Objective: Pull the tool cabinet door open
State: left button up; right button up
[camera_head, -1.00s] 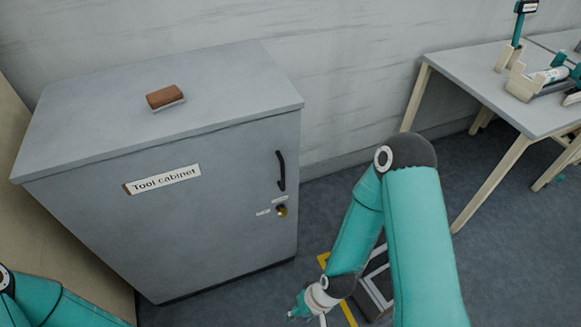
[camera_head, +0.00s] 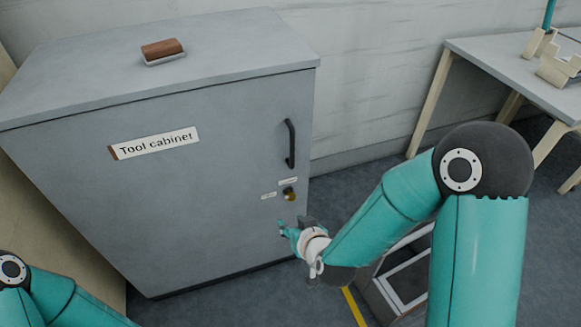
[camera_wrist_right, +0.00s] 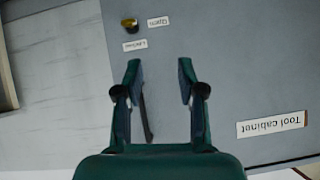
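The grey tool cabinet (camera_head: 200,215) stands at the left of the head view with its door shut. Its black vertical handle (camera_head: 290,144) is at the door's right side, above a brass knob lock (camera_head: 290,195) with two small labels. My right gripper (camera_head: 285,227) is in front of the door, below the lock and apart from the handle. In the right wrist view the picture is upside down; the right gripper (camera_wrist_right: 157,68) is open and empty, with the handle (camera_wrist_right: 146,118) partly hidden behind its left finger and the lock (camera_wrist_right: 129,24) beyond. My left gripper is out of view.
A brown-topped brush or block (camera_head: 162,50) lies on the cabinet top. A table (camera_head: 510,70) with wooden holders stands at the right. A grey framed box (camera_head: 405,275) is on the floor behind my right arm, near yellow floor tape (camera_head: 355,308).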

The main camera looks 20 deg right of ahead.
notch_tip(320, 180, up, 4)
jog(key=w+t+h+b, duration=0.2)
jog(key=t+b, duration=0.2)
jog(key=b, duration=0.1)
jog(key=m+t+h+b, duration=0.1)
jog(key=t+h+b, duration=0.1)
jog(key=t+b, duration=0.15)
send_near(293, 143)
pick_arm(q)
notch_tip(293, 143, down, 13)
jog(key=b, duration=0.1)
jog(key=shift+r, duration=0.2)
pick_arm(e)
jog(key=shift+g, duration=0.25)
jog(key=w, duration=0.3)
jog(key=w+d, duration=0.1)
jog(key=w, duration=0.6)
jog(key=shift+w+d+r, duration=0.15)
jog(key=shift+w+d, duration=0.1)
jog(key=shift+w, duration=0.05)
grip_shut()
